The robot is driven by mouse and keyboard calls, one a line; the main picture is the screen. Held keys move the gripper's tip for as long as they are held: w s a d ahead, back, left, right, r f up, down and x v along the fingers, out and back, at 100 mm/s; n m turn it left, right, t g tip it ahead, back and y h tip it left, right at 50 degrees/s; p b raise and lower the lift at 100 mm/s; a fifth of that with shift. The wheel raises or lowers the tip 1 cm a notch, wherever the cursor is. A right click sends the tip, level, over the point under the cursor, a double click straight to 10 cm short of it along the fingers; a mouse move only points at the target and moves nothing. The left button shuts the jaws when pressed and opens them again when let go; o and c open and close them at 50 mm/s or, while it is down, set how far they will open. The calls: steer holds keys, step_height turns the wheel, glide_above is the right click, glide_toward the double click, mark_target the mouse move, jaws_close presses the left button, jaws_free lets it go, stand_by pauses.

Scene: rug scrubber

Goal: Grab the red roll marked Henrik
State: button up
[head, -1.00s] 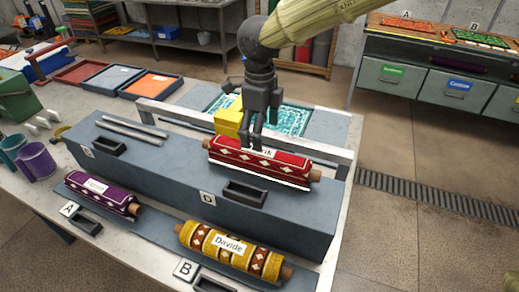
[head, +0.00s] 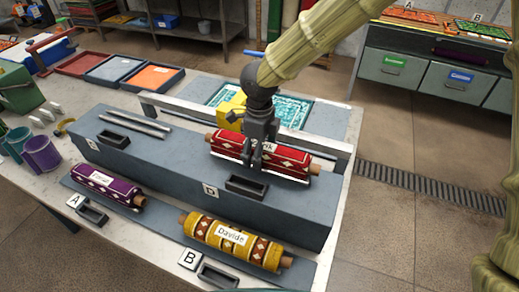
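The red roll (head: 290,160) with white diamond patterns lies on top of the long grey block, near the tag D. Its white label is partly hidden by my gripper, and only the letters "nk" or similar show. My gripper (head: 257,160) points down over the left-middle part of the red roll, with its fingers reaching down at the roll's near side and top. Whether the fingers are closed on the roll cannot be told from this view.
A yellow roll marked Davide (head: 232,240) and a purple roll (head: 108,187) lie on the lower grey step in front. A yellow block (head: 231,108) and a metal rail (head: 190,115) stand close behind the red roll. Two metal rods (head: 135,124) lie to the left on the grey block (head: 170,160).

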steer(key=shift+f, duration=0.65)
steer(key=c, duration=1.3)
steer(key=shift+r, duration=0.1)
steer(key=shift+c, duration=1.2)
steer(key=shift+r, duration=0.1)
